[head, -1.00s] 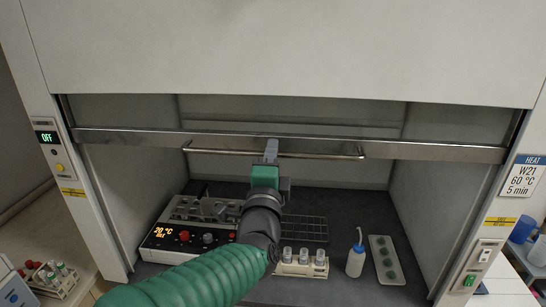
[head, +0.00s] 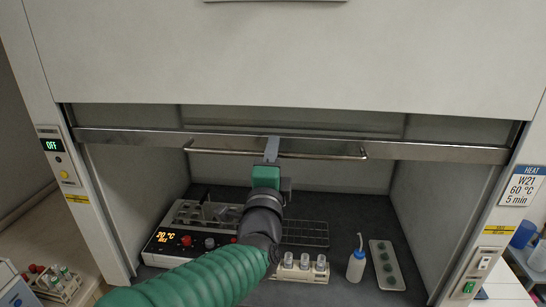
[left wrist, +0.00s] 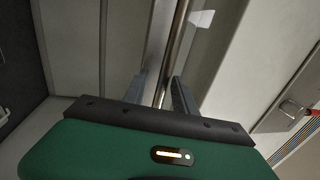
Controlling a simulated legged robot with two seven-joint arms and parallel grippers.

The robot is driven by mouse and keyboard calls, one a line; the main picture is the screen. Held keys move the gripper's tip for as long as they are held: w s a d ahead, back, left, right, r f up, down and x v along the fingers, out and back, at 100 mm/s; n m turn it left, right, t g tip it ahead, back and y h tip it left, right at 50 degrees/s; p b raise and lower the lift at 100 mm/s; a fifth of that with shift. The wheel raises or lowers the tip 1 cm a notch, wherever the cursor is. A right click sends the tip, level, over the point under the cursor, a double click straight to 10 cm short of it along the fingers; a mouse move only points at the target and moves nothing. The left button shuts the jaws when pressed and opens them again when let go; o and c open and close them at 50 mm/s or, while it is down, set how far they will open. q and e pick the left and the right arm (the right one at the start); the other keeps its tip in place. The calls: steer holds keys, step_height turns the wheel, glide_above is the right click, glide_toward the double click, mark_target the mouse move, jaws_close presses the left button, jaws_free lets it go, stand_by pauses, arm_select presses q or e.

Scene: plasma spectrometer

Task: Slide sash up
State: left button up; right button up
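The fume hood's sash shows in the head view as a glass pane with a metal bottom rail (head: 440,150), partly raised. Its horizontal bar handle (head: 330,155) hangs just below the rail. My left gripper (head: 272,150) is at the handle, a little left of its middle. In the left wrist view, the handle (left wrist: 178,42) runs between the two fingers of my left gripper (left wrist: 160,90). The fingers stand apart with a gap around the bar. Finger contact with it is hard to tell. My right gripper is not in view.
Inside the hood are a heating unit (head: 170,240), a wire rack (head: 305,233), a vial block (head: 300,273), a wash bottle (head: 356,265) and a tray (head: 387,268). A control panel (head: 52,145) reads OFF on the left post. A HEAT sign (head: 522,186) is right.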

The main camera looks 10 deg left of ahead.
arm_select(q)
steer(key=s+f, duration=0.1)
steer(key=s, duration=0.7)
steer(key=s+f+p, duration=0.1)
steer(key=s+f, duration=0.1)
steer(key=s, duration=0.6)
steer(key=shift+s+f, duration=0.15)
steer(key=shift+f, duration=0.1)
